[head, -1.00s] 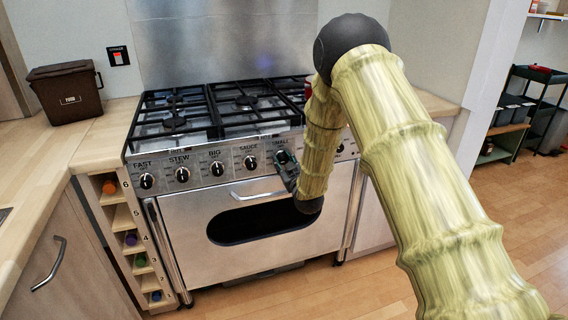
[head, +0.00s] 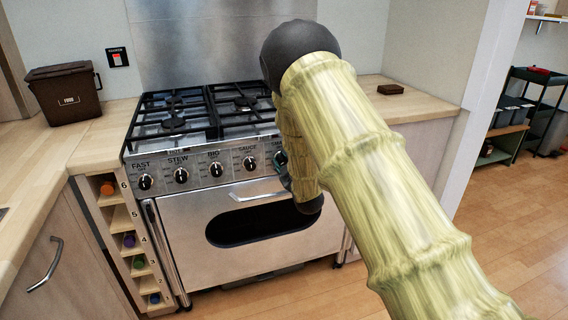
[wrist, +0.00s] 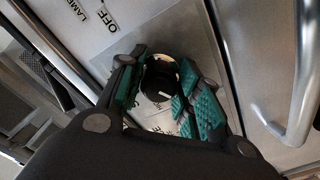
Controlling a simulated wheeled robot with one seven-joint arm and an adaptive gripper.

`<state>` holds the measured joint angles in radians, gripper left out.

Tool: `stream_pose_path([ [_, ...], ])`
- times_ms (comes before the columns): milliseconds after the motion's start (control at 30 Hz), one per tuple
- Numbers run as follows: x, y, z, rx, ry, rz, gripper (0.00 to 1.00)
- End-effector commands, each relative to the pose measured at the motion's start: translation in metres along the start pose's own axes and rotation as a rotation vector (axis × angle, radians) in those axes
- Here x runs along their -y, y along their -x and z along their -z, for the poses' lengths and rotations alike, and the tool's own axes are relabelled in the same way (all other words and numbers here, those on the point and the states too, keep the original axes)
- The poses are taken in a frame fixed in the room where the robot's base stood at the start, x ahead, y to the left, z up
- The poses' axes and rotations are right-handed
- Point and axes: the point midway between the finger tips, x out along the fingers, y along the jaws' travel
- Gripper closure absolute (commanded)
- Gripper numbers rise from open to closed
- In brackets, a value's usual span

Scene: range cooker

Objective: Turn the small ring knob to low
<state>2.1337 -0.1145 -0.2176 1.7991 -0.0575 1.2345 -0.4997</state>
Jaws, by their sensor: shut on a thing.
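The small ring knob (wrist: 158,82) is a dark round knob with a pale rim, seen between my fingers in the wrist view. My gripper (wrist: 165,90) has teal pads and is shut on this knob, one finger on each side. In the head view my gripper (head: 281,162) is at the panel by the partly covered "SMALL" label, and my arm hides the knob there. The knob's pointer and its low mark are not readable. Printed "OFF" and "LAMP" lettering shows on the panel beside the gripper in the wrist view.
Several other knobs, such as the sauce knob (head: 249,163), line the panel to the left. The oven door handle (head: 257,192) sticks out below and shows close by in the wrist view (wrist: 300,85). Black pan grates (head: 205,112) lie above.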

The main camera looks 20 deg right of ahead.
Motion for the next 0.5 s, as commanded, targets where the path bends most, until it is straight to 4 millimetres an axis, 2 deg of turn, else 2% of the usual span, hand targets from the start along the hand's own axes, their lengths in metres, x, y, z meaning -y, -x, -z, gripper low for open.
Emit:
stream_pose_path([
  [233, -0.0034, -0.0021, 0.0028, -0.005, 0.000, -0.005, 0.90],
  [267, -0.0034, -0.0021, 0.0029, -0.005, 0.000, -0.005, 0.63],
  [300, -0.0034, -0.0021, 0.0029, -0.005, 0.000, -0.005, 0.55],
  [367, -0.0031, -0.0021, 0.0029, -0.005, 0.000, -0.005, 0.45],
  [500, -0.0019, -0.0014, 0.0021, -0.004, 0.000, -0.003, 0.45],
])
